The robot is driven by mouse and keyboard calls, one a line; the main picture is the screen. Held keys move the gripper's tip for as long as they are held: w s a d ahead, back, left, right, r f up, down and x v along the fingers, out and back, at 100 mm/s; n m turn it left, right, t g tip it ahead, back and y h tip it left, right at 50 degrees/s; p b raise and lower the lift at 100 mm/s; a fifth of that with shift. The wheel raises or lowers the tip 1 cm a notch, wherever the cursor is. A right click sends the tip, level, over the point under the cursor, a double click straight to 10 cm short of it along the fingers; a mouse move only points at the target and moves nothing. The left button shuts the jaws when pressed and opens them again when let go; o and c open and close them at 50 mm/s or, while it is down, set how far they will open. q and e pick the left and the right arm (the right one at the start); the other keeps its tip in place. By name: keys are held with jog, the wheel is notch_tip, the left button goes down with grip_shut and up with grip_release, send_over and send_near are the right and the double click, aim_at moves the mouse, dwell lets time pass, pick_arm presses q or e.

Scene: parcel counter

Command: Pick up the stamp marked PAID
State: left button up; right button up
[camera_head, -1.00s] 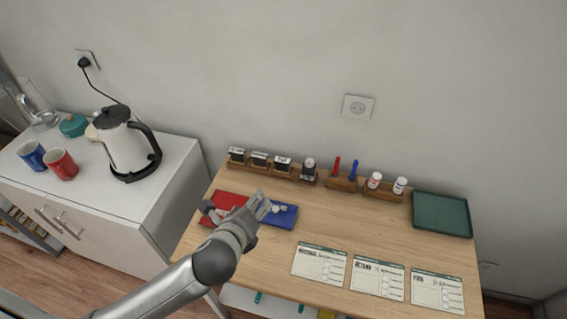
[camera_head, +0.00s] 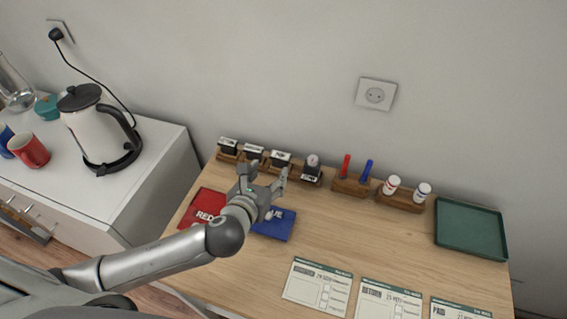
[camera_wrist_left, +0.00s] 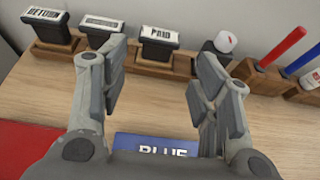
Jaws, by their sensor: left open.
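The stamp marked PAID (camera_wrist_left: 158,42) is black with a white label and stands in a wooden rack; its label is readable in the left wrist view. In the head view it is the third stamp from the left (camera_head: 280,158). My left gripper (camera_head: 266,172) is open and empty, above the table just in front of the rack. In the left wrist view the PAID stamp shows beyond and between the open fingers (camera_wrist_left: 160,62), not touched. My right gripper is not in view.
The RETURN stamp (camera_wrist_left: 45,16), another stamp (camera_wrist_left: 101,24) and a round-topped one (camera_head: 312,163) share the row. Red (camera_head: 205,207) and blue (camera_head: 275,228) pads lie below the arm. Pens (camera_head: 357,170), bottles (camera_head: 408,188) and a green tray (camera_head: 470,230) are right.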

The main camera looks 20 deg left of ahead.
aim_at(279, 161)
pick_arm(q)
jog(key=x, duration=0.5)
jog(key=shift+w+f, duration=0.15)
jog(key=shift+w, duration=0.05)
jog(key=shift+x, duration=2.8)
jog(key=shift+s+f, duration=0.1)
jog(key=c, duration=0.7)
